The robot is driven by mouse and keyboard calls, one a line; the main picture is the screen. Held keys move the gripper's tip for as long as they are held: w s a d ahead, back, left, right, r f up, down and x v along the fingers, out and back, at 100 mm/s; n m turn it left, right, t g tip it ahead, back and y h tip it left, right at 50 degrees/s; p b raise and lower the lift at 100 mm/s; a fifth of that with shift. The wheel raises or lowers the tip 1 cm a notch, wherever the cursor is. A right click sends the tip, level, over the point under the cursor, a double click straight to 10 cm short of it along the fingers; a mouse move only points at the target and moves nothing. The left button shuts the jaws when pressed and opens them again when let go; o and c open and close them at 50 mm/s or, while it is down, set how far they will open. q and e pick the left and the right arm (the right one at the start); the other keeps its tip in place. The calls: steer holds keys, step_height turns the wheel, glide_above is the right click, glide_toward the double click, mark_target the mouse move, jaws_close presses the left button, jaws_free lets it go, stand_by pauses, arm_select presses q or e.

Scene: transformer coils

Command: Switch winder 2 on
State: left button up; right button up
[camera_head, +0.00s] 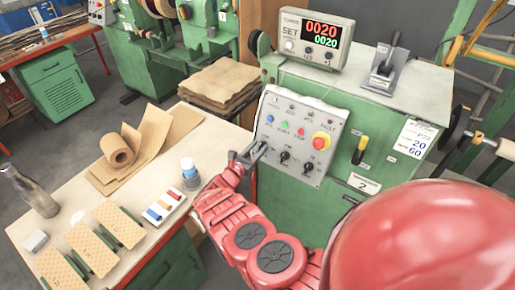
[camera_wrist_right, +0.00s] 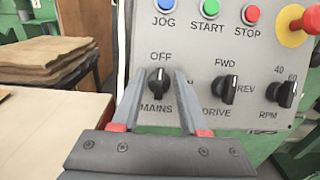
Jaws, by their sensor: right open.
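The green winder (camera_head: 390,130) carries a plate with the number 2. Its grey control panel (camera_head: 298,136) also fills much of the right wrist view (camera_wrist_right: 200,50). The black MAINS knob (camera_wrist_right: 159,82) has its pointer up toward the OFF label. The DRIVE knob (camera_wrist_right: 227,90) and RPM knob (camera_wrist_right: 287,94) are to its right. My right gripper (camera_head: 256,150) is open in front of the panel's left side. In the wrist view its fingertips (camera_wrist_right: 158,84) stand either side of the MAINS knob; contact cannot be told. My left gripper is not in view.
A red mushroom button (camera_head: 321,141) sticks out at the panel's right. A lit SET counter (camera_head: 312,38) stands on the winder.

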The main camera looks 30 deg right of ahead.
steer(key=shift+c, duration=0.3)
jaws_close()
steer(key=shift+m, duration=0.3)
steer(key=m+g+b, duration=0.1)
steer(key=m+b, duration=0.1)
steer(key=m, duration=0.1)
steer(key=shift+f+g, duration=0.2)
steer(key=shift+g, duration=0.2)
steer(key=m+g+b, duration=0.2)
steer(key=m+b, duration=0.1)
steer(key=m, duration=0.2)
steer(key=shift+m+b, duration=0.4)
steer(key=shift+s+m+g+y+b, duration=0.1)
steer(key=shift+m+g+y+b, duration=0.4)
steer(key=shift+m+b, duration=1.35)
steer(key=shift+w+m+g+y+b, duration=0.1)
steer(key=shift+m+g+y+b, duration=0.4)
steer(key=shift+m+b, duration=1.3)
steer(key=shift+s+m+g+y+b, duration=0.1)
steer(key=shift+m+g+y+b, duration=0.4)
steer(key=shift+m+b, duration=1.35)
steer(key=shift+m+p, duration=0.3)
steer(key=shift+m, duration=0.1)
